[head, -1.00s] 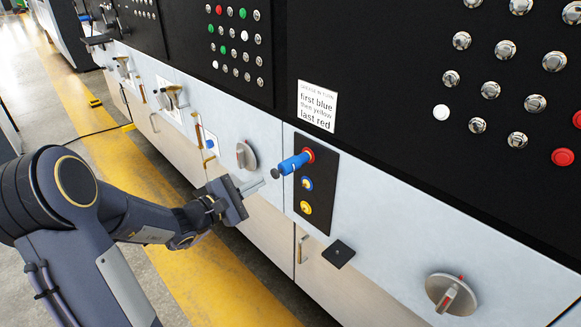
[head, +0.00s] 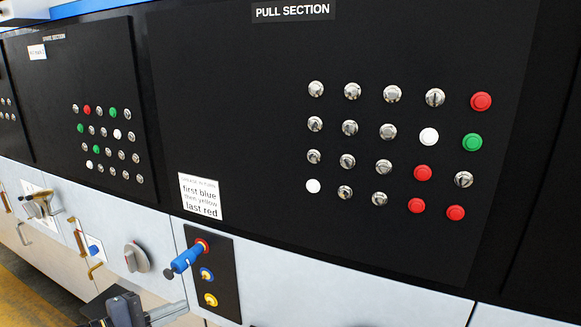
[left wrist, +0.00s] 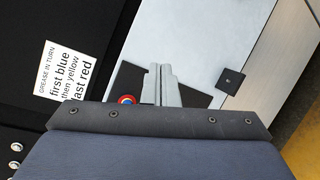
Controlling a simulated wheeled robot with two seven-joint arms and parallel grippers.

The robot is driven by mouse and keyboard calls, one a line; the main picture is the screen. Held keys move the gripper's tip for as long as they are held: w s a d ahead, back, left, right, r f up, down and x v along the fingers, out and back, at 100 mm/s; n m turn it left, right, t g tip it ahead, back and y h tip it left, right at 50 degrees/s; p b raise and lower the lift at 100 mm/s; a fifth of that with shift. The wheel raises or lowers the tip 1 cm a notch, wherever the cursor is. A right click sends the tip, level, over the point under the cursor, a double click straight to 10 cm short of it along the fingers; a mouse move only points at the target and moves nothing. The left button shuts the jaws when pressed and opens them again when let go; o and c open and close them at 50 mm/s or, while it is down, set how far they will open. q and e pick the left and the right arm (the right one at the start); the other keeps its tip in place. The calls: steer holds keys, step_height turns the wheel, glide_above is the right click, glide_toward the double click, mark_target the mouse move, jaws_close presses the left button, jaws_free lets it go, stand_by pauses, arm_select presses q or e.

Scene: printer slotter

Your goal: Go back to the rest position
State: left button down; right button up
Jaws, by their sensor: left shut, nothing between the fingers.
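My left gripper (head: 168,312) is at the bottom edge of the head view, below a blue cylindrical tool (head: 186,258) and apart from it. Its two grey fingers are shut with nothing between them; they also show in the left wrist view (left wrist: 160,84). The blue tool sticks out of the red-ringed port on a black plate (head: 228,262). Below it on the plate are a blue port (head: 206,274) and a yellow port (head: 211,299). In the left wrist view the red-ringed port (left wrist: 126,100) is partly hidden by the gripper body. My right gripper is not in view.
A white label (head: 200,197) reads first blue, then yellow, last red. A grey rotary knob (head: 136,257) is left of the plate. The black upper panel (head: 260,120) carries several buttons. A small black square block (left wrist: 230,82) stands on the light front.

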arm_select(q)
steer(key=s+d+m+g+y+p, duration=0.1)
steer(key=s+d+m+g, duration=0.25)
steer(key=s, duration=0.35)
steer(key=s+d+m+g+y+p, duration=0.1)
steer(key=s+d+m+g, duration=0.3)
steer(key=s, duration=0.3)
steer(key=s+a+m+t+y+p, duration=0.1)
steer(key=s+a+m+y, duration=0.3)
steer(key=s+m+y, duration=0.1)
steer(key=shift+a+f+t+p, duration=0.35)
steer(key=shift+f+p, duration=0.05)
steer(key=shift+f, duration=0.05)
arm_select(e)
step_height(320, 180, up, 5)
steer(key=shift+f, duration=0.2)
arm_select(q)
steer(key=c, duration=2.1)
jaws_free()
steer(key=shift+c, duration=0.2)
